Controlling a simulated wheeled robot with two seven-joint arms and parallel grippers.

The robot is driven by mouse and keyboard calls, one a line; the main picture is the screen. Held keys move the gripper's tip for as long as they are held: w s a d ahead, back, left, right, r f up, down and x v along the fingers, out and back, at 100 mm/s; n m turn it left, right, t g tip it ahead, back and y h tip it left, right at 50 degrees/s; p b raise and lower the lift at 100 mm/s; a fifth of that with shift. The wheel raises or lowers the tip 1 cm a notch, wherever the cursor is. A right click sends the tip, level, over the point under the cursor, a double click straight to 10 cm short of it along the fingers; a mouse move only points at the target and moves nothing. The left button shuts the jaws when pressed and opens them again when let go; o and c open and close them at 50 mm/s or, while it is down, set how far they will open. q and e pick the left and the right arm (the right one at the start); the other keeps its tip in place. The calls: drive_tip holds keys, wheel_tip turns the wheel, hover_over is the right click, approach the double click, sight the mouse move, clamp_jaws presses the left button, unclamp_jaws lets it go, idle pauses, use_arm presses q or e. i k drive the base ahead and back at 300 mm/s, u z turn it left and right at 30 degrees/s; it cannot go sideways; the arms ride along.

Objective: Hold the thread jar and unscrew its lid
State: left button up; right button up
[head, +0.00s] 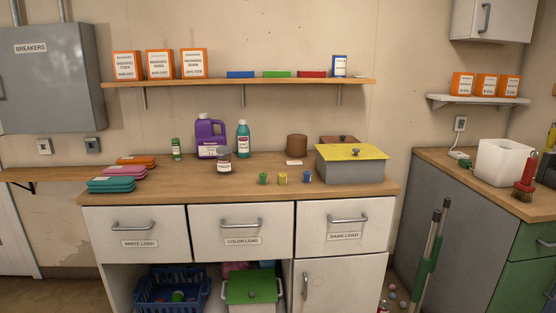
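A small squat jar (224,162) with a pale label and a darker top stands upright on the wooden counter, in front of the purple jug. It looks like the thread jar, but its label is too small to read. Its top appears to be covered by the lid, though the detail is too fine to be sure. Green, yellow and blue spools (283,178) stand in a row to its right. Neither of my grippers shows in the head view, and nothing is touching the jar.
The purple jug (210,140) and a teal bottle (243,140) stand close behind the jar. Folded cloths (112,185) lie at the left. A grey box with a yellow lid (350,168) stands at the right. The counter's front strip (215,190) is clear.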

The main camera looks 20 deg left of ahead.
sight(225, 162)
drive_tip(key=z, duration=0.2)
drive_tip(key=i, duration=1)
drive_tip(key=u, duration=0.3)
